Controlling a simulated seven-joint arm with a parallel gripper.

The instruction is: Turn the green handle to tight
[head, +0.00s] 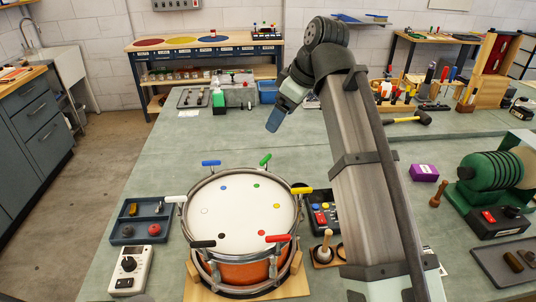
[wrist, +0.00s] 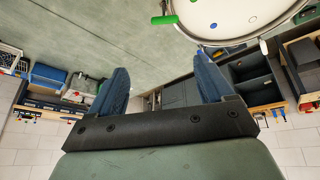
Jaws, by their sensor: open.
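The drum (head: 240,215) stands on a wooden cradle on the bench, with an orange shell and a white head. Coloured handles sit around its rim, each with a matching dot on the head. The green handle (head: 265,160) is at the back right of the rim; it also shows at the top of the wrist view (wrist: 164,20). My gripper (head: 272,122) is above the bench, behind the drum and apart from the green handle. In the wrist view its two blue fingers (wrist: 162,85) are spread with nothing between them. No tight mark is readable.
A blue handle (head: 211,163) is left of the green one, and a yellow handle (head: 302,190) is to its right. White, black and red handles follow round the rim. A grey tray (head: 142,222) and a meter (head: 131,268) stand left. The bench behind the drum is mostly clear.

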